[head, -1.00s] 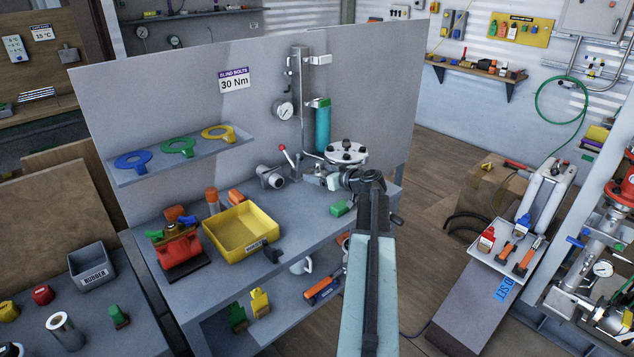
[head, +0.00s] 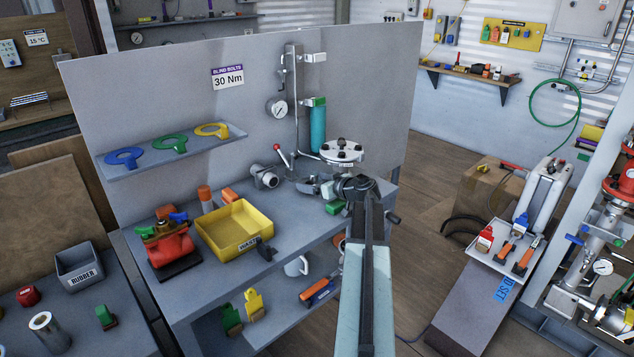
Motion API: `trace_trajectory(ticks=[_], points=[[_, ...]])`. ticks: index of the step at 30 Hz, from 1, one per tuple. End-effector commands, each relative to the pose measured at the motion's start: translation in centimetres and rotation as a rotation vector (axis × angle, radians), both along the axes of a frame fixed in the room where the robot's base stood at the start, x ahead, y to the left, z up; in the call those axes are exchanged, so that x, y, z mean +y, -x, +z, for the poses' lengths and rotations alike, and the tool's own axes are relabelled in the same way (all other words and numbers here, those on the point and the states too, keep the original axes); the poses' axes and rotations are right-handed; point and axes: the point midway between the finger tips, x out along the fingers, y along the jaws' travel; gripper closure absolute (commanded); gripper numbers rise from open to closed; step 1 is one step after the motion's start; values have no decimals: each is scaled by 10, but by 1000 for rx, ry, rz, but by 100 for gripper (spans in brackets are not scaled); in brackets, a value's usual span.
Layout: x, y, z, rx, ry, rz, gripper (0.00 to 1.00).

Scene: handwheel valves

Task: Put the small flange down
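My gripper (head: 322,187) is at the far end of my arm, low over the right part of the grey workbench (head: 285,275), pointing left. A small grey curved metal piece (head: 308,186) shows at its fingers. I cannot tell whether this piece is the small flange or part of my gripper, nor whether it touches the bench. The fingers are small and partly hidden by my wrist, so their opening is unclear. Just behind stands a round pale flange-like cover (head: 342,151) with dark bolts. A green block (head: 335,208) lies just in front of my gripper.
A yellow bin (head: 234,229) and a red vise-like device (head: 170,246) are further left. Bare bench lies right of the bin.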

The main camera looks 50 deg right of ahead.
Motion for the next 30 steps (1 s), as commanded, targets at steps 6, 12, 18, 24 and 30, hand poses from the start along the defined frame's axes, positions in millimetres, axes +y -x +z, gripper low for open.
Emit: trace_trajectory(ticks=[6,12,18,24,30], points=[[4,4,-8,12,-5,7,0],[5,5,1,12,-6,6,0],[7,42,20,9,-5,0,0],[9,89,36,7,-4,0,0],[9,114,43,7,-2,1,0]])
